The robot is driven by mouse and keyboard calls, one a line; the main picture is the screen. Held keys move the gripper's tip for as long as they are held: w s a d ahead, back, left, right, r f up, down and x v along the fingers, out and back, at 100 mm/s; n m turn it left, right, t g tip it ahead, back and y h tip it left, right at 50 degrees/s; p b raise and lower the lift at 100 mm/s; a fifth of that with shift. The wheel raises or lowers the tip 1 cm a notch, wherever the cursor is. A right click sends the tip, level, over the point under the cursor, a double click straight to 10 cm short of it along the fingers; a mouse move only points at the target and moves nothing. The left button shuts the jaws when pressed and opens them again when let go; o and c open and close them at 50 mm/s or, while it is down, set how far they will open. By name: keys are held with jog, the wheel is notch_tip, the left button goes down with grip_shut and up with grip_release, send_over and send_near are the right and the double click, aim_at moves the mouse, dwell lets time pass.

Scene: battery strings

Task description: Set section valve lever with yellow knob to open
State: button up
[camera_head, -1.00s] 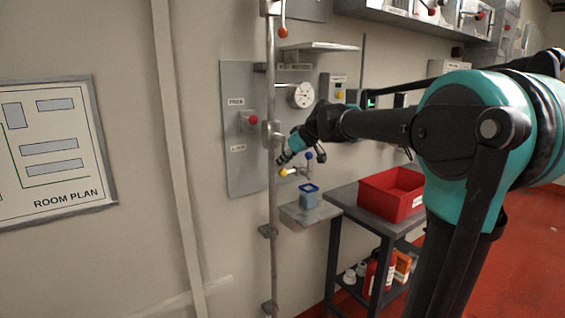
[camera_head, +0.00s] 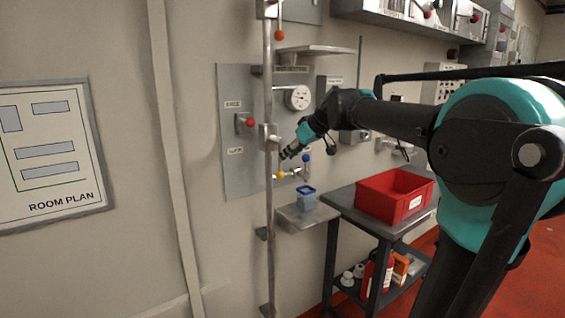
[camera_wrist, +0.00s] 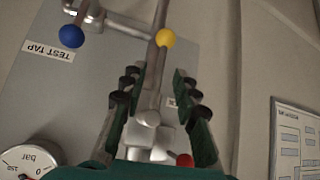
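The yellow knob (camera_head: 278,176) sits low beside the vertical pipe (camera_head: 268,215), below a valve body (camera_head: 269,137). In the wrist view the yellow knob (camera_wrist: 165,37) is at the end of a rod running from a round hub (camera_wrist: 148,118), roughly in line with the pipe. My gripper (camera_head: 286,154) is just above and right of the knob in the head view. In the wrist view my gripper (camera_wrist: 157,84) is open, its fingers on either side of the rod with gaps; the knob shows beyond the fingertips. Nothing is held.
A blue knob (camera_wrist: 71,36) on the test tap, a red knob (camera_head: 251,122) and a pressure gauge (camera_head: 298,98) are close by. A small shelf (camera_head: 318,217) carries a blue-rimmed cup (camera_head: 306,199). A red bin (camera_head: 380,205) stands on a cart to the right.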

jog(key=v, duration=0.6)
jog(key=s+d+f+m+g+h, duration=0.1)
jog(key=s+d+f+m, duration=0.2)
jog(key=f, duration=0.8)
jog(key=s+d+f+m+h, duration=0.1)
jog(key=s+d+f+h, duration=0.15)
jog(key=s+f, duration=0.55)
jog(key=s+d+f+m+h, duration=0.1)
jog(key=s+d+f+m, duration=0.1)
jog(key=s+f, duration=0.5)
jog(key=s+d+f+m+g+h, duration=0.1)
jog(key=s+d+f+m, duration=0.2)
jog(key=f, duration=1.1)
jog(key=s+d, duration=0.2)
jog(key=s, duration=0.2)
jog(key=shift+s+d+h, duration=0.2)
jog(key=shift+d+h, duration=0.15)
